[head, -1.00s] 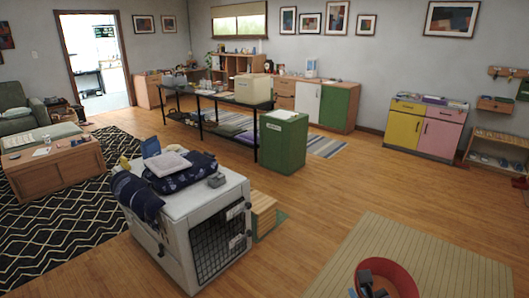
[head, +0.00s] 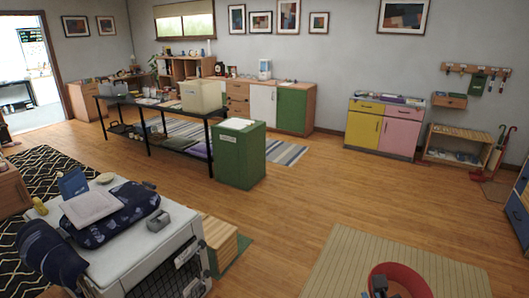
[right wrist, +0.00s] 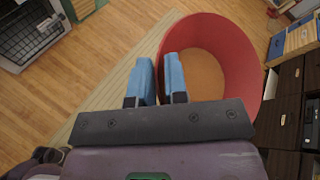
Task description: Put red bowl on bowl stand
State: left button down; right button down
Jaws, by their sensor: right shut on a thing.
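The red bowl (head: 411,275) is at the bottom of the head view, in front of the beige striped rug. In the right wrist view the bowl (right wrist: 238,50) is large, with its open side and brown-orange inside showing. My right gripper (right wrist: 158,75) is shut on the bowl's left wall, one blue finger inside the bowl and one outside. The gripper (head: 378,284) also shows small in the head view. My left gripper is not in view. I cannot pick out a bowl stand for certain.
A white crate (head: 150,262) with cloths on top stands at the lower left, with a wooden step (head: 226,243) beside it. A green cabinet (head: 240,155) and black table (head: 150,115) stand beyond. Wooden floor (head: 310,190) is open toward the yellow-and-pink cabinet (head: 384,128).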

aim_at(213, 230)
jog(key=i+l, duration=0.15)
jog(key=i, duration=0.35)
jog(key=i+l, duration=0.15)
jog(key=i, duration=0.4)
jog(key=i+u, duration=0.4)
jog(key=i+l+u, duration=0.2)
jog(key=u, duration=0.25)
jog(key=i+u, duration=0.2)
jog(key=u, duration=0.15)
jog(key=i+l+u, duration=0.1)
jog(key=u, duration=0.25)
jog(key=i+l+u, duration=0.15)
jog(key=u, duration=0.2)
jog(key=i+l+u, duration=0.4)
jog(key=i+l, duration=0.15)
jog(key=i, duration=0.15)
